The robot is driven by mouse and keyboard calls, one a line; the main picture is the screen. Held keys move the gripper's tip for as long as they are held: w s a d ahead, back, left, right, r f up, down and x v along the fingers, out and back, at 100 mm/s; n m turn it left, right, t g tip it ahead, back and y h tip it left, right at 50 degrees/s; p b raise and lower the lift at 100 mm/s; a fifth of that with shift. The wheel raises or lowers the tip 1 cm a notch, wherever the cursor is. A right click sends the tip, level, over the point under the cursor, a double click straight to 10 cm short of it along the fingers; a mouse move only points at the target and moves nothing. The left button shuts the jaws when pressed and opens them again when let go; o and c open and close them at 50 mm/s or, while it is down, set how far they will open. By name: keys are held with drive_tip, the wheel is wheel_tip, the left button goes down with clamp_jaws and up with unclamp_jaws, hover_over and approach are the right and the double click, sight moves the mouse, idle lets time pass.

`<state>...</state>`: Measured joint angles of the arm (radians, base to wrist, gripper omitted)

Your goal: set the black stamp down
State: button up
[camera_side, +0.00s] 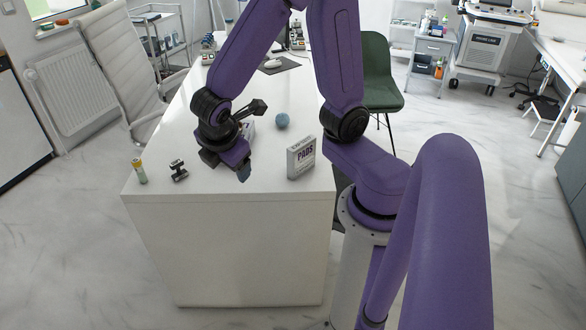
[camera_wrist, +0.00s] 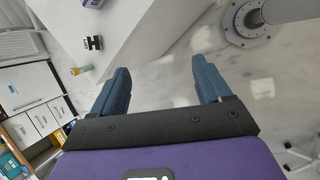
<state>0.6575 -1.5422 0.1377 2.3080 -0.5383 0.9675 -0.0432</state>
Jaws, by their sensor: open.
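The black stamp (camera_side: 178,170) rests on the white desk (camera_side: 205,185) near its front left, apart from my gripper. It also shows small at the upper left of the wrist view (camera_wrist: 93,43). Its shape is like an H on its side; I cannot tell which face is down. My gripper (camera_side: 244,174) is to the right of the stamp, over the front part of the desk in the side view. In the wrist view its two blue fingers (camera_wrist: 161,82) are spread apart with nothing between them, only pale floor beyond.
A small tube with a yellowish cap (camera_side: 140,171) stands left of the stamp. A white box lettered PABS (camera_side: 301,158) stands at the desk's front right. A blue ball (camera_side: 282,121) lies behind it. Another item behind my gripper is mostly hidden. The desk's front edge is close.

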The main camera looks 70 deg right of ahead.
drive_tip(key=s+r+m+g+y, duration=0.1)
drive_tip(key=s+y, duration=0.1)
drive_tip(key=s, duration=0.5)
drive_tip(key=s+a+r+m+g+y, duration=0.1)
drive_tip(key=s+r+y, duration=0.1)
drive_tip(key=s, duration=0.6)
drive_tip(key=shift+a+y, duration=0.25)
drive_tip(key=shift+y, duration=0.35)
drive_tip(key=shift+w+r, duration=0.1)
